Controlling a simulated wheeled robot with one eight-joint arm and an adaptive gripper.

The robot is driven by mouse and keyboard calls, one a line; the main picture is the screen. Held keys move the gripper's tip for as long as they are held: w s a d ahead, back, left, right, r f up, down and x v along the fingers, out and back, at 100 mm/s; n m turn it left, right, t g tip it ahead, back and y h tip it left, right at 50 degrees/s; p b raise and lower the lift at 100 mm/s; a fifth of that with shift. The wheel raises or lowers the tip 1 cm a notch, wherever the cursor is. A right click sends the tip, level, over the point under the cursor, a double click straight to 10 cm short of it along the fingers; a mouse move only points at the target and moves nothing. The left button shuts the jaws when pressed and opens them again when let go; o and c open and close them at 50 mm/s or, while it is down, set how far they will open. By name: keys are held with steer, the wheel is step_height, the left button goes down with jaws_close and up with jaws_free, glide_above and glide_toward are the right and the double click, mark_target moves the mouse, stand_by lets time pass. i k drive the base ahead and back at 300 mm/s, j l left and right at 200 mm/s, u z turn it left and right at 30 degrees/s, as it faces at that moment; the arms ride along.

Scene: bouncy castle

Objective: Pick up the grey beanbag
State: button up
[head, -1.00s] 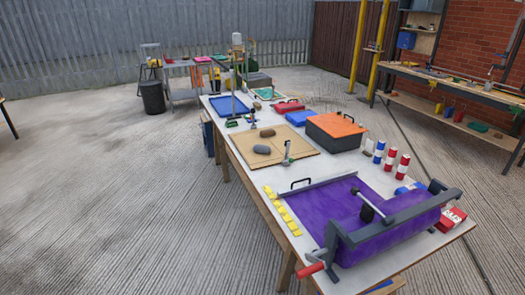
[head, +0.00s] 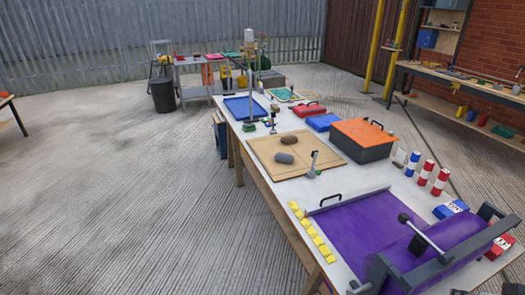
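The grey beanbag (head: 284,158) looks like a small dark grey rounded lump. It lies on a tan board (head: 268,168) on the long work table, near the middle of the head view. A brown lump (head: 289,140) of similar size lies just behind it on the same board, with a small gap between them. A grey upright lever with a green base (head: 313,165) stands at the board's right front corner. My gripper does not show in this view.
A purple sheet with a grey roller frame (head: 345,235) fills the table's near end. An orange-topped box (head: 362,133), red-white and blue-white cylinders (head: 426,172) and a blue tray (head: 243,107) stand around the board. The concrete floor left of the table (head: 130,190) is clear.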

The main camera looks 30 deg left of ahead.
mark_target(287, 159)
steer(key=i+j+u, duration=0.35)
steer(key=i+j, duration=0.65)
steer(key=j, duration=0.5)
steer(key=i+j+u, duration=0.35)
steer(key=i+j, duration=0.8)
steer(key=i+u, duration=0.1)
steer(key=i, duration=0.15)
